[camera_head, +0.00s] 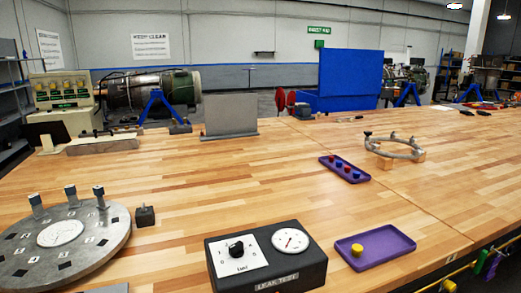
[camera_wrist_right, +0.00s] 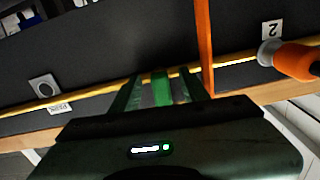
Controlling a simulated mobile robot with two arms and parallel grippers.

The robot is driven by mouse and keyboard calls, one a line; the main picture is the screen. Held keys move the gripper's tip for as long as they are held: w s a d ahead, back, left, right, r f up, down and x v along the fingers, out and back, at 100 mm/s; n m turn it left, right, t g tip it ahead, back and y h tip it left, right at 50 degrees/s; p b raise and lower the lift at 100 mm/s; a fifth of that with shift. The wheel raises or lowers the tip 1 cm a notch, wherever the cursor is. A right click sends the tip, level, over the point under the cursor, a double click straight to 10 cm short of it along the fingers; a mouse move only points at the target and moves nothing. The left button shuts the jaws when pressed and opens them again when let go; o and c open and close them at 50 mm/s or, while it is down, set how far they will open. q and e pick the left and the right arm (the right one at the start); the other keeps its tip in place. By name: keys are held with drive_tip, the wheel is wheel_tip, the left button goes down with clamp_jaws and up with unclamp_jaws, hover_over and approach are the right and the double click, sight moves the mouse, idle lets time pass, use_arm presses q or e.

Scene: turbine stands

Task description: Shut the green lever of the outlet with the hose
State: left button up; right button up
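In the head view a green lever-like part (camera_head: 481,261) hangs by a yellow rail (camera_head: 460,275) beyond the table's right edge. In the right wrist view, a yellow pipe (camera_wrist_right: 232,62) crosses a dark panel. An orange cylinder with a grey tip (camera_wrist_right: 295,61) lies against the pipe at the right, below a "2" label. An orange strip (camera_wrist_right: 205,45) runs upright near the middle; I cannot tell if it is a hose. My right gripper (camera_wrist_right: 160,85) points at the pipe, its green fingers apart. A green piece shows between them; I cannot tell whether it is a lever. My left gripper is out of view.
A grey socket plate (camera_wrist_right: 44,87) sits at the left of the panel.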

drive_tip(key=shift+o, duration=0.8)
drive_tip(key=shift+s, duration=0.1)
drive_tip(key=p+v, duration=0.1)
drive_tip(key=v, duration=0.3)
drive_tip(key=shift+s+d+p, duration=0.15)
drive_tip(key=shift+s+p, duration=0.15)
drive_tip(key=shift+s, duration=0.05)
